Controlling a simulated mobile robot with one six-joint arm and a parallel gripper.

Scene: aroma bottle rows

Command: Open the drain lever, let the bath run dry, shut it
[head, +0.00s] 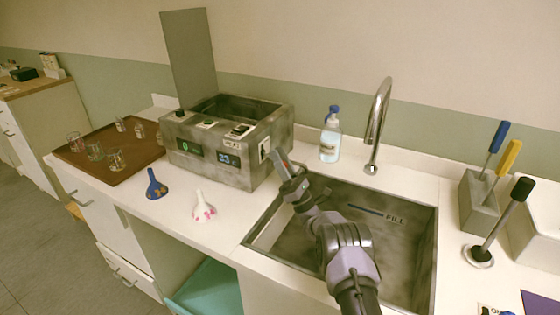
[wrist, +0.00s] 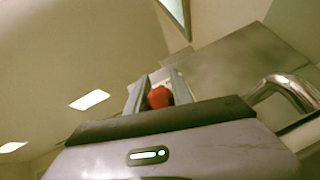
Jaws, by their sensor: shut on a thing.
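The bath (head: 213,140) is a grey speckled open box on the counter, with a green "0" display and a blue "23" display on its front. A raised grey lid panel (head: 190,55) stands behind it. A pale plate (head: 265,148) is on its right side. My gripper (head: 287,165) is beside that side, above the sink's left rim. It is shut on a small red knob (wrist: 158,97), which shows between the fingers in the wrist view; it seems to be the drain lever's end. The fingers hide most of the lever, and I cannot tell its position. The bath's water level is not visible.
The sink (head: 400,255), marked "FILL", lies under my arm. A blue-capped bottle (head: 330,140) and a curved tap (head: 379,120) stand behind. Two funnels (head: 156,186) (head: 203,207) and a brown tray (head: 110,152) of glasses are left. A black-handled lever (head: 505,220) stands right.

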